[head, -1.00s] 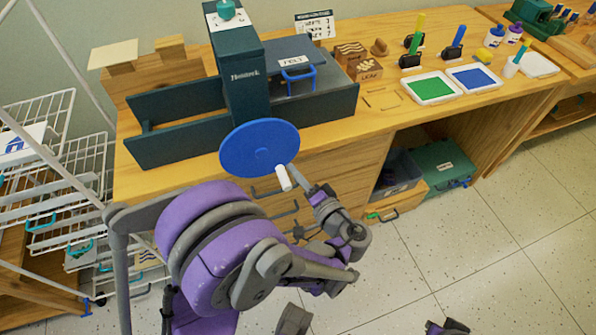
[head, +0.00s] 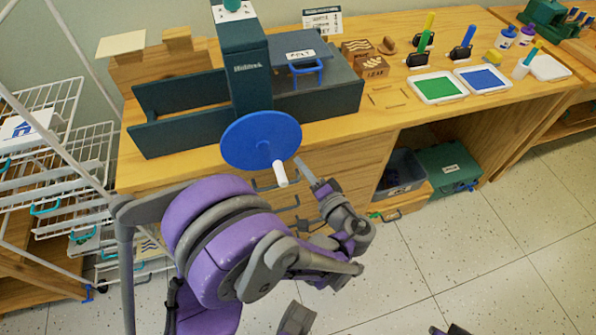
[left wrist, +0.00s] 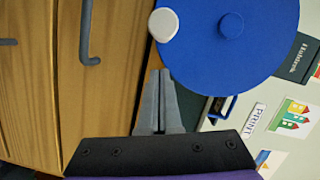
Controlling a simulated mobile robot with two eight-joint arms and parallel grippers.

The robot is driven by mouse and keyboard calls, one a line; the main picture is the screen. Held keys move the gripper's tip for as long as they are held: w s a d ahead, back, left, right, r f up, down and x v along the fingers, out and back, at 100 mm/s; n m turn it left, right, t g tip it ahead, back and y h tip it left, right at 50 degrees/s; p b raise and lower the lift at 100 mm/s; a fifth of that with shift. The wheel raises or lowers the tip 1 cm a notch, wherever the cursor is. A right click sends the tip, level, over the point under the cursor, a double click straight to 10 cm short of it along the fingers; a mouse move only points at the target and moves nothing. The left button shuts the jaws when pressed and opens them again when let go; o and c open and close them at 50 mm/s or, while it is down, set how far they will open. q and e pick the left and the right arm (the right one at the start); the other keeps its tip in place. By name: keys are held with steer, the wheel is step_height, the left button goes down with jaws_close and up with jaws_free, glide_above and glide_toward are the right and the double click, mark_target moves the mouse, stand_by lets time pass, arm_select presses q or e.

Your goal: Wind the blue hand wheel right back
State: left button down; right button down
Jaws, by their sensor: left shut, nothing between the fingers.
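The blue hand wheel (head: 240,143) is on the front of the dark green press (head: 247,75). Its white handle (head: 280,174) sticks out low on the wheel, just right of the hub. My left gripper (head: 300,163) is shut and empty, with its fingertips just right of the handle, close to the rim. In the left wrist view, the shut fingers (left wrist: 160,75) point at the wheel (left wrist: 265,55), with the handle (left wrist: 163,25) just beyond their tips. A small gap shows there.
The press stands on a wooden bench with drawers (head: 340,160) below it. Green and blue ink trays (head: 437,88) lie to the right. A white wire rack (head: 60,165) stands at the left. Open floor (head: 440,250) lies in front at the right.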

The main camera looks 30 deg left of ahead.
arm_select(q)
steer(key=v, duration=1)
steer(key=shift+w+d, duration=0.3)
steer(key=shift+d, duration=0.05)
arm_select(e)
steer(key=shift+d+r, duration=0.25)
steer(key=shift+r, duration=0.1)
arm_select(q)
steer(key=shift+a, duration=0.1)
